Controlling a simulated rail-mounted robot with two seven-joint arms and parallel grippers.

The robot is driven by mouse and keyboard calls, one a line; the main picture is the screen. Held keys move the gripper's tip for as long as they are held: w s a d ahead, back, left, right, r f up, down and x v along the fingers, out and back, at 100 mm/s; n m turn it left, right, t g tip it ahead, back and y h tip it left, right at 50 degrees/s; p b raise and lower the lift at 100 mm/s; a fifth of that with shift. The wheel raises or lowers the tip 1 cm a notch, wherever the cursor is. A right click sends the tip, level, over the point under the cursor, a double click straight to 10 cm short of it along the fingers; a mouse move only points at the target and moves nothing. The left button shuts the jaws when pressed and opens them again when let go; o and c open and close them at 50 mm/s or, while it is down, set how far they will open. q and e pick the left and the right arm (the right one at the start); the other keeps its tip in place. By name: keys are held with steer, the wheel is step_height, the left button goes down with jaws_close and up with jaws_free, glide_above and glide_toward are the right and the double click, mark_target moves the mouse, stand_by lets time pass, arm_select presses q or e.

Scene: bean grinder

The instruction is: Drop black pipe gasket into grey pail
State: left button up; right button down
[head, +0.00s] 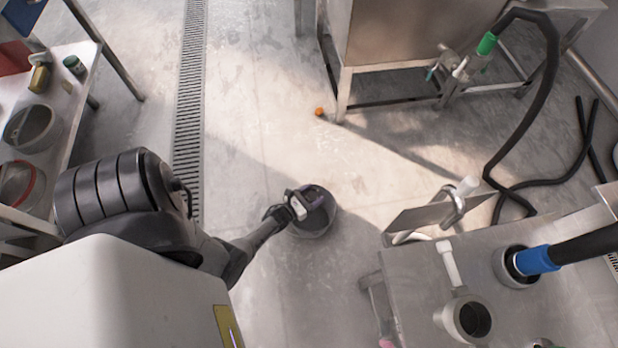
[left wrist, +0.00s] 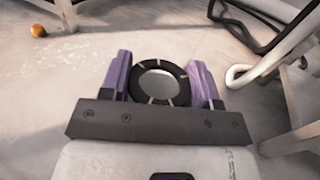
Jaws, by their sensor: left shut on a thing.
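The black pipe gasket (left wrist: 136,87) is a dark ring with pale marks. In the left wrist view it sits between the two purple fingers of my left gripper (left wrist: 160,85), which is shut on it. The grey pail (head: 316,228) stands on the floor near the middle of the head view. There my left gripper (head: 312,199) overlaps the pail's opening and hides part of it; its height above the rim is hard to tell. My right gripper is not in view.
A metal table (head: 400,280) with pipe fittings and a blue-ended hose (head: 535,261) stands at right. A shelf (head: 75,110) with containers is at left. A small orange ball (head: 319,112) lies by a machine leg. The floor around the pail is mostly clear.

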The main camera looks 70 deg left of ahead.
arm_select(q)
steer(key=shift+f, duration=0.5)
steer(key=o, duration=1)
steer(key=shift+s, duration=0.1)
steer(key=shift+p+v, duration=1.2)
steer(key=shift+v, duration=5.65)
